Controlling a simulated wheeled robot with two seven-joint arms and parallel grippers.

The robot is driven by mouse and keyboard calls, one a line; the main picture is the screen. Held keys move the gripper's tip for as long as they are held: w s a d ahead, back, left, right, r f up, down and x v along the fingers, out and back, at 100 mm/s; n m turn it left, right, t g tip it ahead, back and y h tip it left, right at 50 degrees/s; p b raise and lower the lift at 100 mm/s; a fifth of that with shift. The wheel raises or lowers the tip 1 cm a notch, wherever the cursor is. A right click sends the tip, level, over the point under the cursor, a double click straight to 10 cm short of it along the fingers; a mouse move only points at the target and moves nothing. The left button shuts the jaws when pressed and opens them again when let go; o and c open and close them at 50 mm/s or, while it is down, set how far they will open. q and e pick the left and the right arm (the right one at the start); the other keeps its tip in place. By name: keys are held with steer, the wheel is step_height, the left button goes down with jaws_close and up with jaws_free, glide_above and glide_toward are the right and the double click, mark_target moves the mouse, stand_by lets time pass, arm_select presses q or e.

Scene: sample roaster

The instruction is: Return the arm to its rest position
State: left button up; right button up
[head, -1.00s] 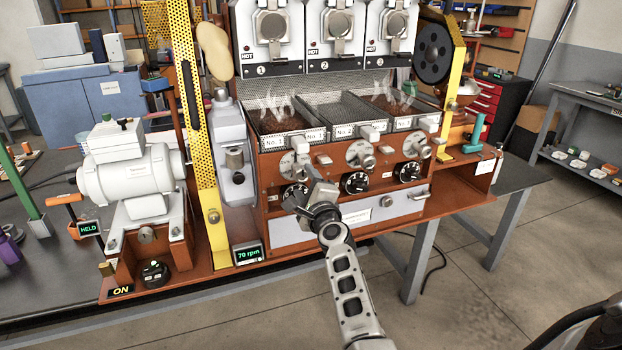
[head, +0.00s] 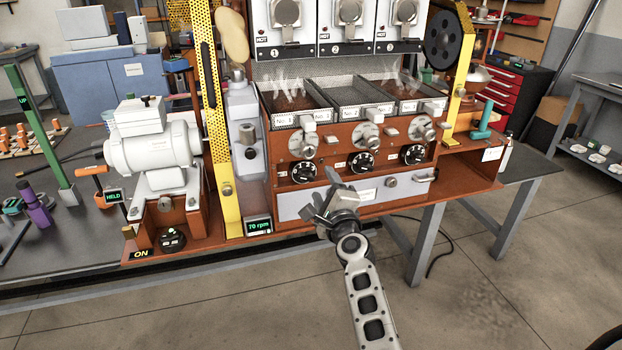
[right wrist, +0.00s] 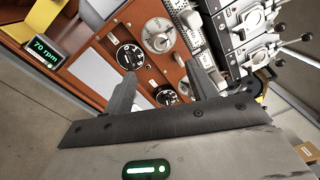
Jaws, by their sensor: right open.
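My right gripper (head: 330,205) is open and empty in the head view, in front of the white drawer panel low on the sample roaster (head: 460,188). Its two fingers (right wrist: 163,92) also show in the right wrist view, spread apart with nothing between them, facing the roaster's black knobs. The fingers appear apart from the roaster front. My right arm comes up from the bottom of the head view. My left gripper is in neither view now.
The roaster front has black knobs (head: 303,172), silver dials (head: 367,137) and labelled trays (head: 345,92), two of them steaming. A white motor (head: 152,147) stands at left, near a green post (head: 45,140). The floor (head: 480,270) at right is clear.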

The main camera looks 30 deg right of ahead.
steer(key=s+a+f+n+g+y, duration=0.2)
steer(key=s+a+f+n, duration=0.3)
steer(key=s+n, duration=0.4)
steer(key=s+a+f+n+g+y, duration=0.2)
steer(key=s+a+f+n, duration=0.3)
steer(key=s+f+n, duration=0.3)
steer(key=s+a+f+n+g+y, duration=0.2)
steer(key=s+a+f+n+g, duration=0.2)
steer(key=s+n, duration=0.6)
steer(key=s+a+f, duration=0.1)
steer(key=s+f, duration=0.1)
steer(key=s, duration=0.2)
steer(key=shift+a+f, duration=0.4)
